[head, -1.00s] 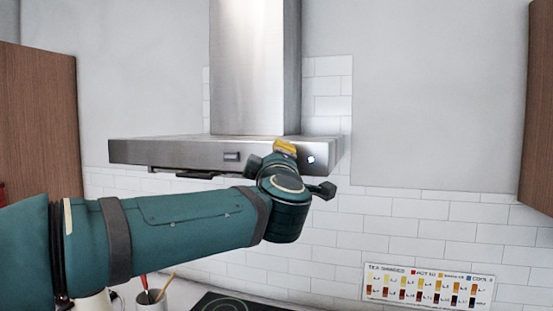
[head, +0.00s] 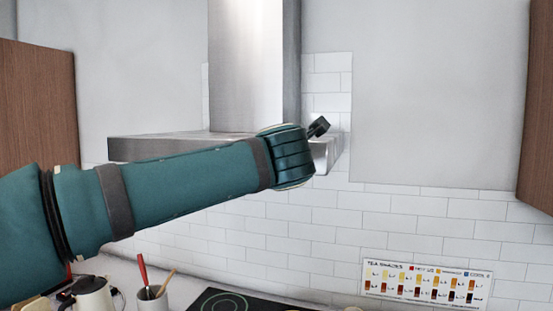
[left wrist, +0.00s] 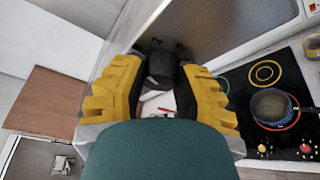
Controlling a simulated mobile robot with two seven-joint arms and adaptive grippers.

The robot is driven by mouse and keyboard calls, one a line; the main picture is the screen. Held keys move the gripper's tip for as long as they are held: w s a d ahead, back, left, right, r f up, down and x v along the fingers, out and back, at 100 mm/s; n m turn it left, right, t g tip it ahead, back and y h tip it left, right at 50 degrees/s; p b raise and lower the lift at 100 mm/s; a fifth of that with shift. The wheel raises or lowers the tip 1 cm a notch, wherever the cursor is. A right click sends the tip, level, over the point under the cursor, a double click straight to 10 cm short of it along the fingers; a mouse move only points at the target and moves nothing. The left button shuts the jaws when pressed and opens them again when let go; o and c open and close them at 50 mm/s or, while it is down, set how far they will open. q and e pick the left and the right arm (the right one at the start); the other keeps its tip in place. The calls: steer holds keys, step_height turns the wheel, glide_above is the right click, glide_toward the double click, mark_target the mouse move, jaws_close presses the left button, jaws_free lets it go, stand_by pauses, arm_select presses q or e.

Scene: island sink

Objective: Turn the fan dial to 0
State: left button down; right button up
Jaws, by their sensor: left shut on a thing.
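The range hood (head: 160,149) is steel, with a chimney (head: 245,65) above it. In the left wrist view a dark round fan dial (left wrist: 162,65) sits on the hood face, between the yellow-padded fingers of my left gripper (left wrist: 162,74). The fingers are closed on both sides of the dial. Small dark marks, one like a 1, show on the panel just above it; the dial's setting cannot be read. My right gripper is not in view.
Below the hood is a black cooktop (head: 235,303); the left wrist view shows a pan (left wrist: 271,106) on it. A utensil cup (head: 152,300) and kettle (head: 92,296) stand at lower left. A tea chart (head: 427,283) hangs on the tiles. Wooden cabinets flank the hood.

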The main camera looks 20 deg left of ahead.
arm_select(q)
steer(key=shift+a+n+g+h, duration=0.1)
steer(key=shift+n+g+h, duration=0.55)
steer(key=shift+n, duration=1.15)
steer(key=c, duration=0.6)
jaws_free()
steer(key=shift+f, duration=0.1)
steer(key=v, duration=1.2)
steer(key=shift+a, duration=0.15)
